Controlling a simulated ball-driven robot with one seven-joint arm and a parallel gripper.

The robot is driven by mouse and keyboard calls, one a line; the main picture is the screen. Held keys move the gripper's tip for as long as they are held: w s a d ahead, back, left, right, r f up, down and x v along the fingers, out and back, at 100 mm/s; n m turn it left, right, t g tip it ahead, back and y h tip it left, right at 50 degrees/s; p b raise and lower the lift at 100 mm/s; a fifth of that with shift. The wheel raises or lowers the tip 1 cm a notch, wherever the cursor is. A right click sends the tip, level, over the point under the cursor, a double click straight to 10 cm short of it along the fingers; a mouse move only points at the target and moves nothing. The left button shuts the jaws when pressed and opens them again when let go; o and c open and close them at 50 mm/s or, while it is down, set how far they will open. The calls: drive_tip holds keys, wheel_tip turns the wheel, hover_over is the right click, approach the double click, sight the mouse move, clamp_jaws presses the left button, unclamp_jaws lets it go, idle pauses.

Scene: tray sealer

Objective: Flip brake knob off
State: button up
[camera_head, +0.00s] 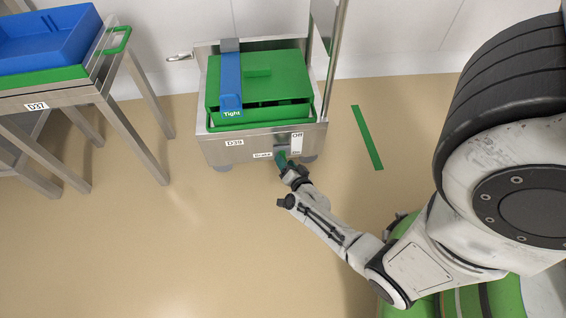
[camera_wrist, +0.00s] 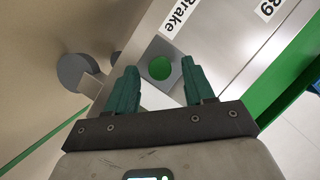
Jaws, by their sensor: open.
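The brake knob (camera_wrist: 160,68) shows in the wrist view as a round green knob on a grey plate, close to the "Brake" label (camera_wrist: 181,14). My gripper (camera_wrist: 159,63) is open, with its green fingers on either side of the knob in the picture. I cannot tell whether they touch it.
The cart carries a green crate (camera_head: 285,80) with a blue strap (camera_head: 230,85) marked "Tight", and has a metal post (camera_head: 336,60) at its right. A steel table (camera_head: 100,95) with a blue tray (camera_head: 45,38) stands at left. Floor in front is clear.

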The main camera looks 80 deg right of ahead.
sight(284, 150)
drive_tip(key=shift+b+x, duration=0.6)
drive_tip(key=shift+x, duration=0.95)
clamp_jaws()
